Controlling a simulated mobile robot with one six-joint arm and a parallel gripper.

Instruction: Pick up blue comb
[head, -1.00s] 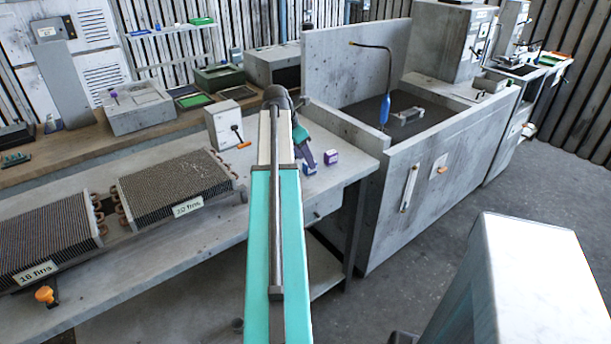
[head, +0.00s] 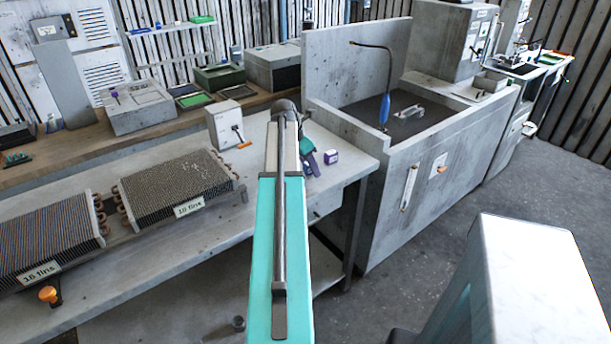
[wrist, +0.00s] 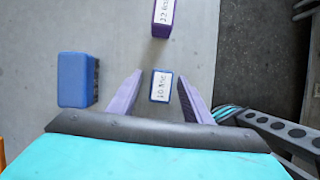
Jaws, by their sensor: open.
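In the wrist view a small blue block with a white label (wrist: 161,86) lies on the grey bench between the two purple fingers of my gripper (wrist: 160,76). The fingers are apart, with a gap on each side of it. A larger plain blue block (wrist: 77,80) with a dark ridged right side lies to the left, outside the fingers. A purple labelled block (wrist: 163,18) lies ahead, cut by the top edge. In the head view my gripper (head: 310,161) is low over the bench and hides the blue blocks; the purple block (head: 331,157) shows to its right.
The bench's right edge is close, beside a grey tank (head: 410,205). A grey box with an orange-tipped lever (head: 225,124) stands behind my arm. Two finned coils (head: 172,188) lie on the bench to the left. A dark perforated bar (wrist: 275,130) shows at right in the wrist view.

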